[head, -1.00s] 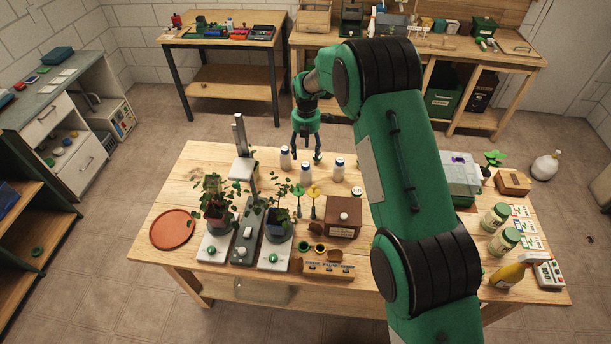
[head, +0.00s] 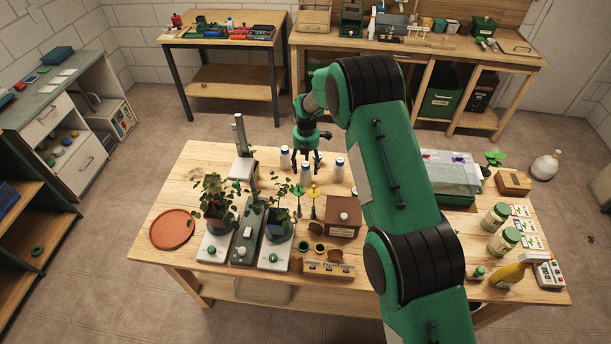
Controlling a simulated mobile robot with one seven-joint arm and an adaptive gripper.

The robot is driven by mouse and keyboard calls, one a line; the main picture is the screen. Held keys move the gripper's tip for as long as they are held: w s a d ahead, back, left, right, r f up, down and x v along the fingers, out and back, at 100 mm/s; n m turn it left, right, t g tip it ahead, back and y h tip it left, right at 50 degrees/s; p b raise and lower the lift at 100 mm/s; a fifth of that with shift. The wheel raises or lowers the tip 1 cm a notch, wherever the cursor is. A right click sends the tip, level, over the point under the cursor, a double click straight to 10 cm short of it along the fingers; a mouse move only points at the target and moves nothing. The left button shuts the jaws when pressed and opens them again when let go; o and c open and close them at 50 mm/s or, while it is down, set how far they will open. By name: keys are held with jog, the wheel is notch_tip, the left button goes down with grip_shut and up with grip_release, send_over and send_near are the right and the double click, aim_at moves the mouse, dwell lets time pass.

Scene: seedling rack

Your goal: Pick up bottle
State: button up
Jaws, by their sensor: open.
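My gripper (head: 306,164) is open and points down. Its fingers show just above or around the upper part of the middle bottle; I cannot tell whether they touch it. The middle bottle's top is partly hidden by the gripper.
A clear-lidded tray (head: 452,178), jars (head: 497,216) and cards are on the right. A terracotta saucer (head: 172,229) lies left.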

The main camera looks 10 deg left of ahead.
aim_at(305, 172)
jog(key=shift+f, duration=0.15)
jog(key=shift+a+f, duration=0.15)
jog(key=shift+f, duration=2.35)
jog(key=c, duration=1.4)
jog(key=shift+r, duration=0.15)
jog(key=shift+r, duration=4.9)
